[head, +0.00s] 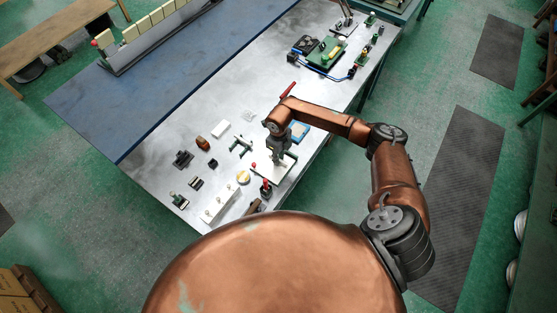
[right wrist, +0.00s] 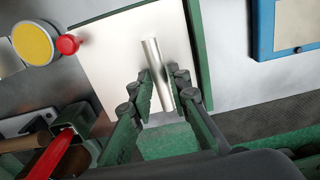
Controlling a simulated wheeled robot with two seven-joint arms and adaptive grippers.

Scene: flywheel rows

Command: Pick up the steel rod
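The steel rod (right wrist: 158,70) is a plain shiny cylinder over a white board with a green edge (right wrist: 107,55) in the right wrist view. My right gripper (right wrist: 163,90) has its two ridged finger pads close against both sides of the rod, with no clear gap. The rod's far end sticks out past the fingertips. In the head view my right gripper (head: 279,158) points down low over the white board (head: 288,174), and the rod is too small there to make out clearly. I cannot tell whether the rod touches the board. My left gripper is out of view.
A yellow disc (right wrist: 33,43) and a red knob (right wrist: 68,44) lie beside the board. A blue-framed tray (right wrist: 291,25) is on its other side. Several small parts crowd the near end of the metal table (head: 262,85). A blue mat (head: 150,85) runs alongside, mostly clear.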

